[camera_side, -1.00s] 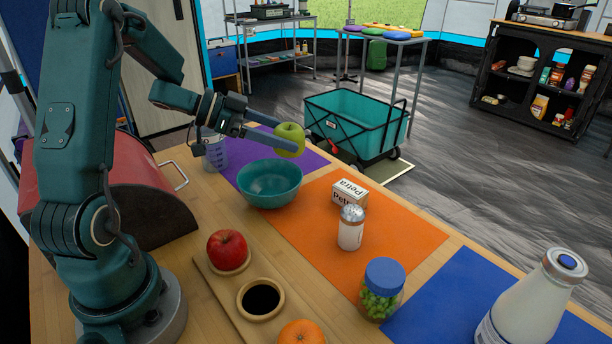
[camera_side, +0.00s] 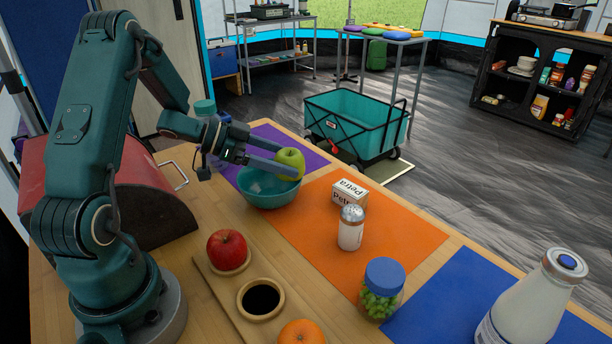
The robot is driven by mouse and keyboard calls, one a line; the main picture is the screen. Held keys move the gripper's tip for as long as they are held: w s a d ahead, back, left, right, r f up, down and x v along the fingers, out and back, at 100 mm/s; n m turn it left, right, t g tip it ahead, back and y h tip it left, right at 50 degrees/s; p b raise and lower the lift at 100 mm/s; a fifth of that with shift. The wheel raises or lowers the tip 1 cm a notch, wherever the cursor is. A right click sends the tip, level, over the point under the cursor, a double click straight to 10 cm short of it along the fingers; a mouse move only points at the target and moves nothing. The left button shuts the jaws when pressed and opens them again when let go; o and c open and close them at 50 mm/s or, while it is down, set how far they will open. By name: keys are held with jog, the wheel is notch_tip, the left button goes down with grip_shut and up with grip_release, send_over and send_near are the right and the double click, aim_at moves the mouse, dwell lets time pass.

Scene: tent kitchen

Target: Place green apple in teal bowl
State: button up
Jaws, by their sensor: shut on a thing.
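The green apple (camera_side: 291,161) is held between the fingers of my gripper (camera_side: 284,166), at the upper right rim of the teal bowl. The teal bowl (camera_side: 268,193) stands upright on the table, partly over the purple mat. My gripper reaches in from the left, and its fingers pass over the bowl's far part, hiding some of its rim. The apple overlaps the bowl's rim in the picture; I cannot tell whether it touches it.
A red apple (camera_side: 228,250) and an orange (camera_side: 301,333) sit in a wooden holder in front. A red bread bin (camera_side: 120,190) is at left.

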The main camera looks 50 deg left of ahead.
jog(key=shift+f, duration=0.2)
jog(key=o, duration=1.3)
jog(key=shift+c, duration=0.2)
jog(key=shift+r, duration=0.55)
jog(key=v, duration=0.7)
jog(key=w+r+n+t+y, duration=0.2)
jog(key=w+r+n+y, duration=0.3)
jog(key=r+y, duration=0.55)
jog(key=s+d+f+g+h, duration=0.2)
jog(key=s+d+f+g, duration=0.1)
jog(key=s+d, duration=0.5)
jog(key=s+d+f+n+g+h, duration=0.1)
jog(key=s+d+f+g+h, duration=0.1)
jog(key=s+d, duration=0.7)
jog(key=shift+s+f+g, duration=0.3)
jog(key=shift+f+g, duration=0.4)
jog(key=shift+g, duration=0.5)
